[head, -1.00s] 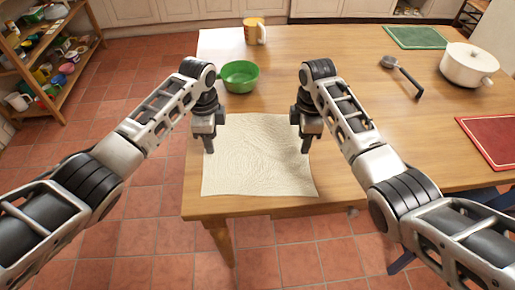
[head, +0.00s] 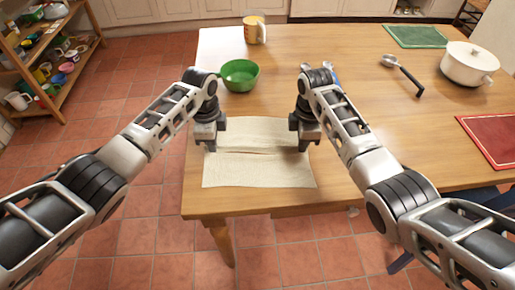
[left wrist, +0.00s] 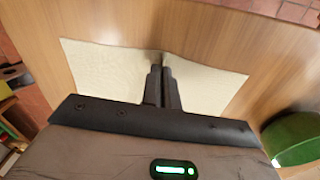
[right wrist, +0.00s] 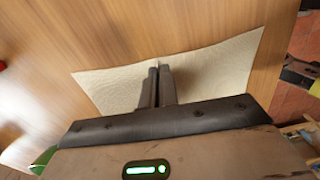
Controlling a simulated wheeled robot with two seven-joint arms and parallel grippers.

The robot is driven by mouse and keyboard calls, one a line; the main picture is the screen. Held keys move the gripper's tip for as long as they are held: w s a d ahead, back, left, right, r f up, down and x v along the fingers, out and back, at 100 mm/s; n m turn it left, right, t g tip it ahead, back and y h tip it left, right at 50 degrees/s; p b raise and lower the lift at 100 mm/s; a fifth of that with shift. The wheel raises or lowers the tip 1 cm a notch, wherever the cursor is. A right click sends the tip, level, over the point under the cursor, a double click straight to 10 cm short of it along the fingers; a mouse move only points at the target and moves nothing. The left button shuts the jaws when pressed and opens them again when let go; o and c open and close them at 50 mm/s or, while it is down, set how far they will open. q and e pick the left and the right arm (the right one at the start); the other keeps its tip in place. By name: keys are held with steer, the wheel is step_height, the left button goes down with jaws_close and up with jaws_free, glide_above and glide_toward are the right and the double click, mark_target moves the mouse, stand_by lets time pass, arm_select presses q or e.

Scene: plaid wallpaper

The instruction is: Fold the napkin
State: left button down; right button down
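The cream napkin (head: 258,174) lies near the front left corner of the wooden table, with a raised crease running across its middle between my grippers. My left gripper (head: 212,147) is at the middle of the napkin's left side. Its fingers are together on the cloth in the left wrist view (left wrist: 160,75), with napkin on both sides. My right gripper (head: 303,147) is at the middle of the right side. Its fingers are also together on the cloth in the right wrist view (right wrist: 160,75). Cloth between the fingertips is mostly hidden.
A green bowl (head: 240,75) stands just behind the napkin, near my left wrist. A blue item (head: 334,72) is partly hidden behind my right arm.

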stand_by(0.4)
